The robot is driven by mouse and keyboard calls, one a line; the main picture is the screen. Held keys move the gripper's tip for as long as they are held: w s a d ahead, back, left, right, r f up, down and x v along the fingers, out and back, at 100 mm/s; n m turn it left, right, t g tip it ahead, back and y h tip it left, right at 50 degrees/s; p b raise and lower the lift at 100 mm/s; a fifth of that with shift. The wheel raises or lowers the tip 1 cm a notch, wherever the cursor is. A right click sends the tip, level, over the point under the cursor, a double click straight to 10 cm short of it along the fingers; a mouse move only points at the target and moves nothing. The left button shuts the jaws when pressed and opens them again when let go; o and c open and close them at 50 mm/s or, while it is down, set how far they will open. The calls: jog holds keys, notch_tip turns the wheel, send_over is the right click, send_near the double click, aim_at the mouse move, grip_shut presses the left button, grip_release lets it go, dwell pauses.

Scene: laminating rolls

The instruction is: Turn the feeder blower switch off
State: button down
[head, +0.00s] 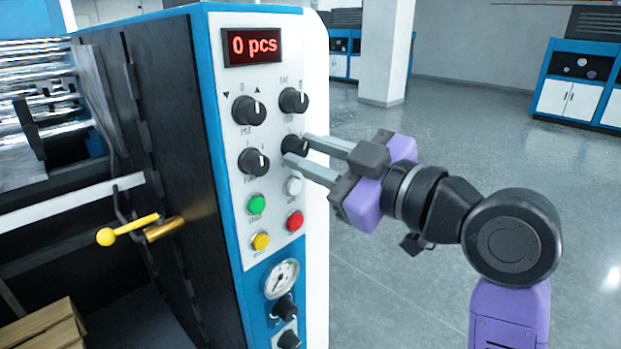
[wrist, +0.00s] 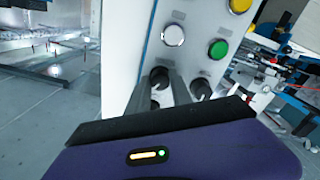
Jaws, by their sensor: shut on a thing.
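The white control panel (head: 240,90) of a blue-edged machine carries black rotary knobs in two upper rows. My gripper (head: 294,151) reaches in from the right, its two grey fingers shut on the right-hand black knob (head: 295,144) of the second row. The fingers partly hide this knob; it also shows in the wrist view (wrist: 159,75), between the fingertips. To its left is another black knob (head: 253,161), with its pointer turned up and right. Above are a left knob (head: 249,110) and a right knob (head: 293,100). The labels are too small to read surely.
Below the gripped knob are a white button (head: 294,186), a green button (head: 256,204), a red button (head: 295,220) and a yellow button (head: 261,241). A gauge (head: 282,279) sits lower. A yellow-handled lever (head: 130,230) sticks out at left. The floor at right is open.

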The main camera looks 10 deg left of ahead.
jog(key=n+b, duration=0.1)
jog(key=b, duration=0.1)
jog(key=n+b, duration=0.1)
jog(key=n, duration=0.1)
jog(key=shift+f+b, duration=0.25)
jog(key=shift+b, duration=0.15)
jog(key=shift+r+n+b, duration=0.2)
jog(key=shift+n+b, duration=1)
jog(key=shift+n, duration=0.3)
jog(key=c, duration=1.1)
grip_release()
jog(key=shift+c, duration=0.2)
jog(key=shift+r, duration=0.1)
jog(key=shift+s+d, duration=0.1)
jog(key=shift+d, duration=0.05)
jog(key=b+v, duration=0.1)
jog(key=v, duration=0.6)
jog(key=shift+s+d, duration=0.2)
